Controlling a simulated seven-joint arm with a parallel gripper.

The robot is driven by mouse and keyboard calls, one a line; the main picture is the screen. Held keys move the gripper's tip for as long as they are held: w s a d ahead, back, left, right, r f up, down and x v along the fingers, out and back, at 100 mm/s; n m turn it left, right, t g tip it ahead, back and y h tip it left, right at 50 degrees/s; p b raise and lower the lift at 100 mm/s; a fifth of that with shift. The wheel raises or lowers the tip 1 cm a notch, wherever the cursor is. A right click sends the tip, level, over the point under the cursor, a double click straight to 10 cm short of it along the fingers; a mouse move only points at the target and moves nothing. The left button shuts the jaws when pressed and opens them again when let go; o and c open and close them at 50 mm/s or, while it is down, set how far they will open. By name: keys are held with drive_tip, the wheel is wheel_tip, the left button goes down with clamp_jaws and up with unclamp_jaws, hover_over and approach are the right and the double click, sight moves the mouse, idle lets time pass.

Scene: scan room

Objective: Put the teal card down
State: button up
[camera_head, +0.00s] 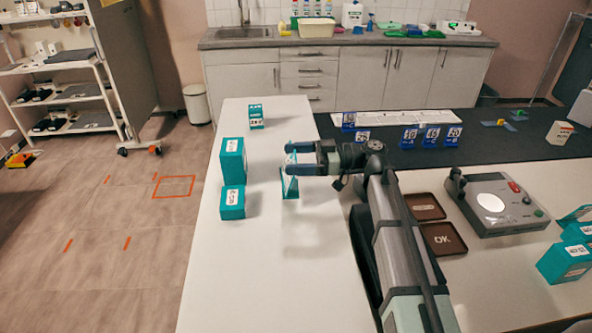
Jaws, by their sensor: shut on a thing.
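My gripper (290,159) reaches left over the white table and is shut on the teal card (290,187). The card looks like a small upright tent-shaped piece with teal edges. The gripper fingers hide part of it. I cannot tell whether its lower edge touches the table top.
Teal boxes stand to the left: a tall one (233,158), a shorter one (231,203) and a small one (257,116) at the back. Blue number cards (409,137) stand on the dark mat (500,150). Brown trays (443,239) and a grey device (492,205) are right. The white table front (250,290) is clear.

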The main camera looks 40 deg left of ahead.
wheel_tip(320, 180, up, 6)
drive_tip(key=shift+f, duration=0.25)
drive_tip(key=w+d+f+m+t+y, duration=0.1)
drive_tip(key=w+d+m+t+y, duration=0.2)
drive_tip(key=w+d, duration=0.85)
drive_tip(key=w+d+f+m+t+y, duration=0.15)
drive_tip(key=w+d+t, duration=0.25)
drive_tip(key=w+d, duration=0.8)
drive_tip(key=s+d+f+m+t, duration=0.1)
drive_tip(key=d+f+m+t, duration=0.3)
drive_tip(key=d, duration=1.2)
drive_tip(key=s+d+m+t, duration=0.1)
drive_tip(key=d+m+t, duration=0.3)
drive_tip(key=d, duration=1.3)
wheel_tip(320, 180, down, 11)
drive_tip(key=s+t+h, duration=0.1)
drive_tip(key=t, duration=0.3)
drive_tip(key=shift+s+m, duration=0.35)
